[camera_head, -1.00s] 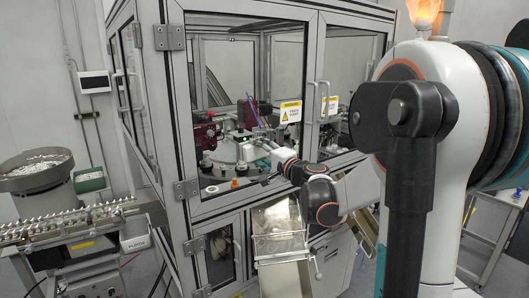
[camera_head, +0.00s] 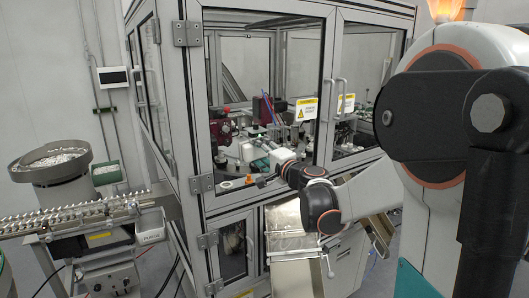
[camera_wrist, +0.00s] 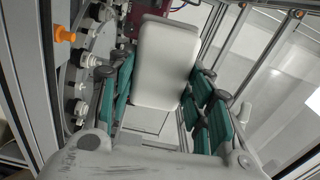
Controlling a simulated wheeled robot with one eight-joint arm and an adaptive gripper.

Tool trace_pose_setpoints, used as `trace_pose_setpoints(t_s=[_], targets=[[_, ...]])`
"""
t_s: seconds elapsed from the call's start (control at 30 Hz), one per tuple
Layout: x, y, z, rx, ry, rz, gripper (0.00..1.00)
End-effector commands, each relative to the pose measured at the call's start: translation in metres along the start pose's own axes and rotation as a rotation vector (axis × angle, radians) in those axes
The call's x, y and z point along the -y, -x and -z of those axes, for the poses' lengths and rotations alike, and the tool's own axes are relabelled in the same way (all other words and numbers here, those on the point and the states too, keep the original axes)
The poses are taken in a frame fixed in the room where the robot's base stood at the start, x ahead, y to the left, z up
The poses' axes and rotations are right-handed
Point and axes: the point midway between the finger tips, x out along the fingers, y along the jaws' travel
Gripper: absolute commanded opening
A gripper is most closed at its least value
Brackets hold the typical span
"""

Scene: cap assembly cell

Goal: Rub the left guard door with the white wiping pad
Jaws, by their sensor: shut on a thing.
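The left guard door (camera_head: 196,110) is a tall framed glass panel on the front of the machine, with hinges on its left and a handle on its right; it looks closed. My gripper (camera_head: 257,161) is in front of its lower part. In the wrist view, the green-padded fingers of my gripper (camera_wrist: 160,95) are shut on the white wiping pad (camera_wrist: 165,55), a pale rounded block standing out ahead of them. In the head view, the pad (camera_head: 247,152) is a small white patch. Whether it touches the glass cannot be told.
A yellow warning label (camera_head: 306,109) is at the door's right edge. A bowl feeder (camera_head: 50,165) and a conveyor rail (camera_head: 85,218) stand at left. A metal chute (camera_head: 285,225) is below the door. A dial and orange part (camera_wrist: 64,34) show in the wrist view.

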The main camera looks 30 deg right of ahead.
Motion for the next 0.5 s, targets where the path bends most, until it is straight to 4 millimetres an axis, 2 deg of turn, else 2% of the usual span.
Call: trace_pose_setpoints(t_s=[0.27,0.5], targets=[[0.0,0.001,0.0,0.002,0.0,0.0,0.27],[0.001,0.02,0.001,0.0,0.0,0.0,0.27]])
